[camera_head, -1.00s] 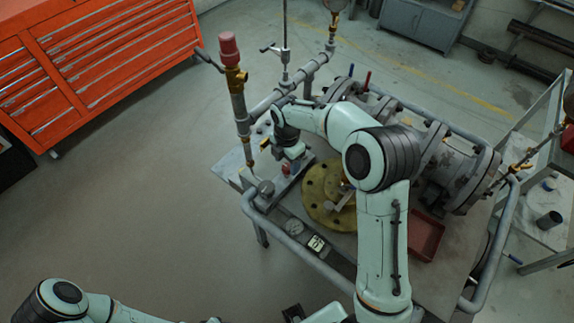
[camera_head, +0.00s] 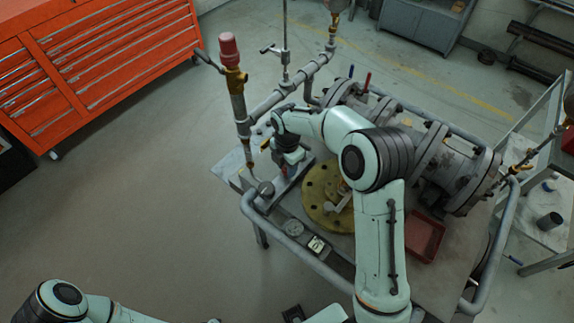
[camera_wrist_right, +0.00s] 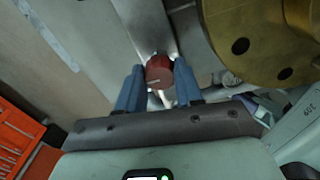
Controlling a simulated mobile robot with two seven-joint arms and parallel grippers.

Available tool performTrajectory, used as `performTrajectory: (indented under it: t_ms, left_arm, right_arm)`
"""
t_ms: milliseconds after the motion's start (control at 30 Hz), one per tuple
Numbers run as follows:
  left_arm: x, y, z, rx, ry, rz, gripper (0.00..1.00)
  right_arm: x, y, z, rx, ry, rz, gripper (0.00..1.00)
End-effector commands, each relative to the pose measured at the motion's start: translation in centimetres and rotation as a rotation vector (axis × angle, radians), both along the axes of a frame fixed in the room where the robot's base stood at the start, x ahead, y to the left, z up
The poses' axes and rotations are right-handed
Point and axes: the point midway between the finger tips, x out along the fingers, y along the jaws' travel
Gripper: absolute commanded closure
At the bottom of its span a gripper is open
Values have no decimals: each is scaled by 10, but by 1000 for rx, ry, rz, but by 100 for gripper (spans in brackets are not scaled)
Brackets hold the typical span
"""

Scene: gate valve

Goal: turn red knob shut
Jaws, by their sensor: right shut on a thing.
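The red knob (camera_wrist_right: 159,72) shows in the wrist view as a short red cylinder with a pale mark on its face. The two blue fingers of my right gripper (camera_wrist_right: 158,86) stand on either side of it, shut on it. In the head view my right arm reaches over the bench to the knob near its left end, and the wrist hides most of the knob and the fingertips. My left arm shows only in part at the lower left of the head view, and its gripper is out of view.
A brass flange (camera_head: 318,196) lies right beside the gripper. An upright pipe with a pinkish-red cap (camera_head: 229,50) stands close on the left. A bench rail (camera_head: 297,252) runs along the front. A red tray (camera_head: 424,238) and large grey valve (camera_head: 455,165) are to the right.

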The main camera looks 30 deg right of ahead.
Motion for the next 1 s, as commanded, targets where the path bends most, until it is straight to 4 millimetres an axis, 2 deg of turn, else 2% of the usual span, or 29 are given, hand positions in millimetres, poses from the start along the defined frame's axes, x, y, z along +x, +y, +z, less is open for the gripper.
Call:
performTrajectory:
  t_ms: [267, 1000]
  left_arm:
    - [1, 0, 2, -1, -2, 0, 57]
    - [4, 0, 6, 0, -4, 0, 57]
  right_arm:
    - [0, 0, 1, 0, -1, -140, 95]
    - [0, 0, 1, 0, -2, -829, 95]
